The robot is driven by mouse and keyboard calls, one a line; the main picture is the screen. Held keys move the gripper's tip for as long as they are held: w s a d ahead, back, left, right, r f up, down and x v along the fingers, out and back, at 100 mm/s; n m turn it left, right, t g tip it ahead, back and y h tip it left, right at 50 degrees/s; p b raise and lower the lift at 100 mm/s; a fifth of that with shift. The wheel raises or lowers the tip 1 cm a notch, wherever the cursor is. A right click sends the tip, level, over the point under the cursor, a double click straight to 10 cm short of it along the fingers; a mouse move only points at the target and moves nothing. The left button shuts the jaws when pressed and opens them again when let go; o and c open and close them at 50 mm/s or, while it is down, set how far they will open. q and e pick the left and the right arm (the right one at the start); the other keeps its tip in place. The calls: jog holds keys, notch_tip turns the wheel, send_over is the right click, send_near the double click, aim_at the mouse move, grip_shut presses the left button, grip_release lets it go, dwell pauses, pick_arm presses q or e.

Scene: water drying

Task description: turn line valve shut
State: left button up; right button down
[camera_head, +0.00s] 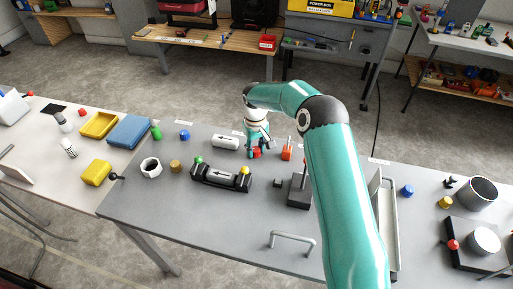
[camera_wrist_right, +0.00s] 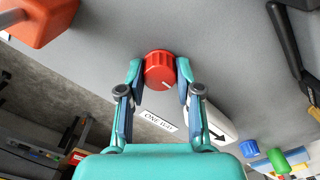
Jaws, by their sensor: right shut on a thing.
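A ridged red valve knob (camera_wrist_right: 158,72) with a pale mark on its top shows in the right wrist view. It sits between the two fingers of my right gripper (camera_wrist_right: 159,78), which is shut on its sides. In the head view the red knob (camera_head: 257,153) is small and partly hidden by my right gripper (camera_head: 259,147), which points down at the grey table. My left gripper is in neither view.
A black holder (camera_head: 221,179) with a grey cylinder stands nearer the front.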

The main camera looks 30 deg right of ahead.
jog(key=n+b, duration=0.1)
jog(key=n, duration=0.2)
jog(key=shift+n+b, duration=0.3)
jog(key=shift+b, duration=0.1)
jog(key=n, duration=0.3)
jog(key=shift+n+b, duration=0.3)
jog(key=shift+b, duration=0.1)
jog(key=n, duration=0.5)
jog(key=shift+r, duration=0.1)
jog(key=n, duration=0.5)
jog(key=shift+w+d, duration=0.1)
jog(key=shift+r+n, duration=0.1)
jog(key=shift+n, duration=0.2)
jog(key=c, duration=0.9)
grip_release()
jog(key=shift+o, duration=0.6)
